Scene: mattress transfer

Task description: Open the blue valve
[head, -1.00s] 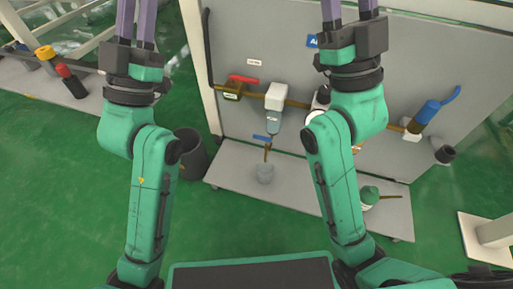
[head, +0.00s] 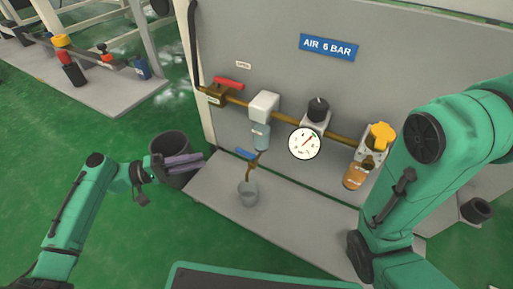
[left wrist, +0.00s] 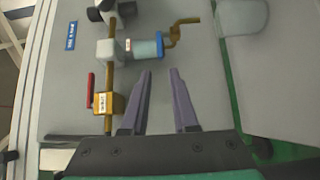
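The blue valve's handle (head: 245,154) is a small blue lever on the brass drain pipe below the clear filter bowl (head: 260,137), above a grey cup (head: 248,194). In the left wrist view the blue lever (left wrist: 160,47) shows edge-on beside the bent brass pipe. My left gripper (head: 202,160) points right towards the panel, left of the blue lever and apart from it. In the left wrist view its two purple fingers (left wrist: 161,72) are spread with nothing between them. My right gripper is outside the view; only my right arm shows.
A red-handled valve (head: 230,83), a gauge (head: 304,143) and a yellow knob (head: 382,135) sit along the brass pipe. A dark bin (head: 172,146) stands on the floor behind my left gripper. The panel's grey base (head: 290,215) lies below.

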